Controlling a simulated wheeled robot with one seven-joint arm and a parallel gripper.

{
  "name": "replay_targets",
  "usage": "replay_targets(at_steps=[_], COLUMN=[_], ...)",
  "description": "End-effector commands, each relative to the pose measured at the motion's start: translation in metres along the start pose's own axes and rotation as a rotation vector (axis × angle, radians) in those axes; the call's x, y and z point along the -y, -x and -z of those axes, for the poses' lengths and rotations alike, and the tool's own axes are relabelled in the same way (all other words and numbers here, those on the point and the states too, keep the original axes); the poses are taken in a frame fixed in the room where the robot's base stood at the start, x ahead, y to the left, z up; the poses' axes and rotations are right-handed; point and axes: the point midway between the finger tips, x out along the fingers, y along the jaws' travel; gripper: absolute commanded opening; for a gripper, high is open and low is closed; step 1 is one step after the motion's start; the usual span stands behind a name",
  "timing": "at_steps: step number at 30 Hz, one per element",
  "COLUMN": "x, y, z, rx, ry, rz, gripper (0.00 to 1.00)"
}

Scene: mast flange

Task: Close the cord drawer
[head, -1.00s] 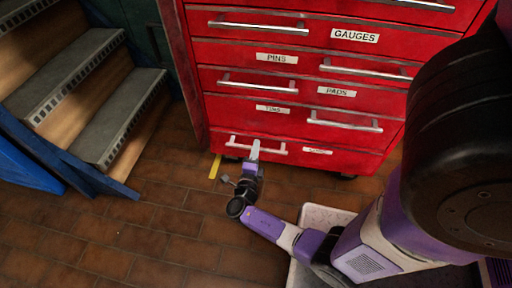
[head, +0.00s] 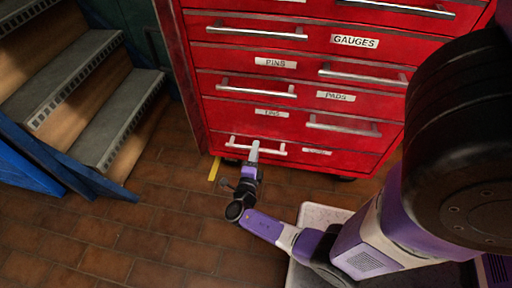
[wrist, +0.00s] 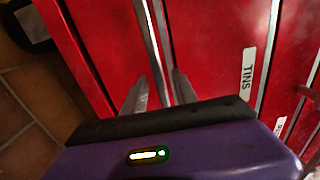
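The red cabinet's bottom drawer (head: 330,161) has a long silver handle (head: 256,149) at its left and a small label (head: 317,152) too blurred to read, so I cannot confirm it says cord. I cannot tell whether this drawer is flush or slightly out. My gripper (head: 255,146) is at that handle, reaching in from the front. In the wrist view, the two grey fingers (wrist: 160,83) stand apart on either side of the handle bar (wrist: 156,40). Narrow gaps seem to show beside the bar; contact is unclear.
Drawers labelled TINS (head: 272,113), PADS (head: 336,96), PINS (head: 276,63) and GAUGES (head: 355,42) are above. Steps (head: 115,115) with blue sides stand at left. A yellow floor strip (head: 215,168) lies beside the cabinet's lower left. Brown floor tiles (head: 170,230) are clear in front.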

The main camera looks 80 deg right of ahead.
Motion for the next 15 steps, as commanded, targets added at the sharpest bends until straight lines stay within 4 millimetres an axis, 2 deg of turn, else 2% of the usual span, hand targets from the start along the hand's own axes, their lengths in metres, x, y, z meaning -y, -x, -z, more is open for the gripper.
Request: replay_targets(at_steps=[3,9,15], x=[0.004,0.002,0.001], y=[0.021,0.050,0.062], z=[-0.001,-0.001,0.000], rx=[0.004,0.002,0.001], ry=[0.004,0.003,0.001], rz=[-0.001,-0.001,-0.001], gripper=[0.35,0.35,0.35])
